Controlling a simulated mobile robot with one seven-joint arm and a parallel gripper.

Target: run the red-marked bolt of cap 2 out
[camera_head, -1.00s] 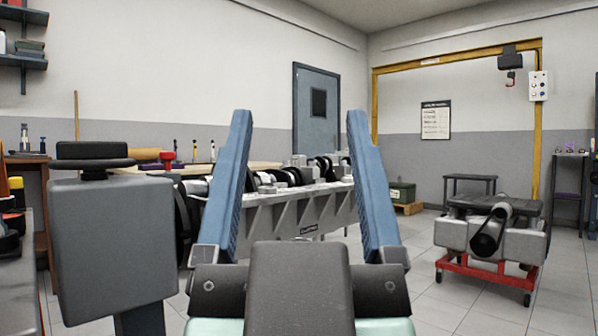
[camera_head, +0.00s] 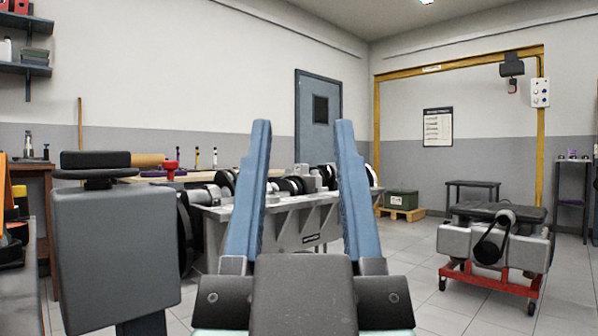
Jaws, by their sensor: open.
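My gripper (camera_head: 304,128) is in the middle of the view. Its two blue fingers stand upright and apart, with nothing between them. Behind the fingers is a grey engine block (camera_head: 305,235) with a crankshaft (camera_head: 290,186) and light metal caps (camera_head: 312,180) along its top. The fingers hide part of the block and crankshaft. I cannot tell which cap is cap 2, and I cannot make out a red-marked bolt on the caps. A red knob-like object (camera_head: 171,168) shows left of the crankshaft; I cannot tell what it belongs to.
A red wheeled stand (camera_head: 490,281) carrying a grey engine part is at the right, under a yellow gantry (camera_head: 541,150). A green box (camera_head: 400,198) sits by the back wall. A dark shelf unit (camera_head: 571,200) is at far right. Open tiled floor lies right of the block.

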